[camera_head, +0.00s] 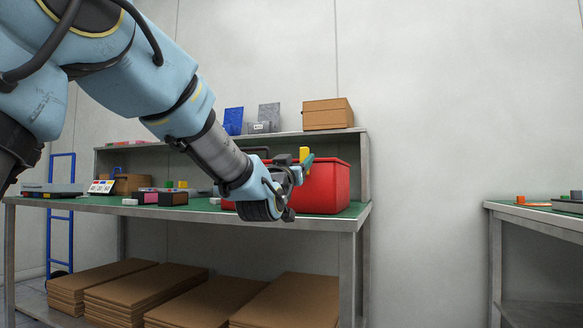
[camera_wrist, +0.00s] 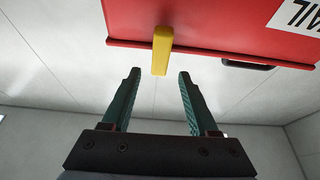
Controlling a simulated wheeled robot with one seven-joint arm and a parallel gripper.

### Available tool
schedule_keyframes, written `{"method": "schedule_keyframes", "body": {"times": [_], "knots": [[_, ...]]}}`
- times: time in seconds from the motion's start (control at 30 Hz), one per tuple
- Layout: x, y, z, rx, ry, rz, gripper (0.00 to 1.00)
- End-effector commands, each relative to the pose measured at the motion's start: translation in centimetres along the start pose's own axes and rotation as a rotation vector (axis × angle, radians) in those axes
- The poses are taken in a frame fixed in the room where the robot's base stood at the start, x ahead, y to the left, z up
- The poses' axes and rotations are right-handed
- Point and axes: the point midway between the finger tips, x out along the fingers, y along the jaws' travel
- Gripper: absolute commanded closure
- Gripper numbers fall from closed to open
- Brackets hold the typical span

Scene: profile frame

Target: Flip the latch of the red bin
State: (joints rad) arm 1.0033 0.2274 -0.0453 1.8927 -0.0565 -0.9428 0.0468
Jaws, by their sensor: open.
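The red bin (camera_head: 328,187) stands at the right end of the green-topped workbench. It fills the top of the wrist view (camera_wrist: 225,22), where its white label reads upside down. The yellow latch (camera_head: 304,152) sticks up above the bin's rim and shows as a short bar in the wrist view (camera_wrist: 162,48). My gripper (camera_wrist: 158,74) is open and empty, with green fingers apart. The latch's free end lies near the fingertip line, between the fingers in the picture; contact is not visible. In the head view my gripper (camera_head: 307,166) is in front of the bin, partly hiding it.
A dark handle (camera_wrist: 248,65) sits on the bin beside the latch. Small boxes and blocks (camera_head: 172,198) lie on the bench to the left. A shelf (camera_head: 360,148) behind holds a cardboard box (camera_head: 328,114). A second table (camera_head: 545,215) stands right, across a gap.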

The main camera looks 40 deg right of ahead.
Motion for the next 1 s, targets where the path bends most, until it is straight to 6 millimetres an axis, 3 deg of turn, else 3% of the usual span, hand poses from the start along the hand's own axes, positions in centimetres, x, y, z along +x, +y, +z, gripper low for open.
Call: {"method": "schedule_keyframes", "body": {"times": [0.2,0.4,1.0], "knots": [[-4.4,0.0,-0.1,0.000,-0.002,-0.001,0.40],[-6.7,-0.1,0.0,0.000,-0.001,-0.001,0.40],[-7.2,0.0,0.0,0.000,-0.001,-0.001,0.40]]}}
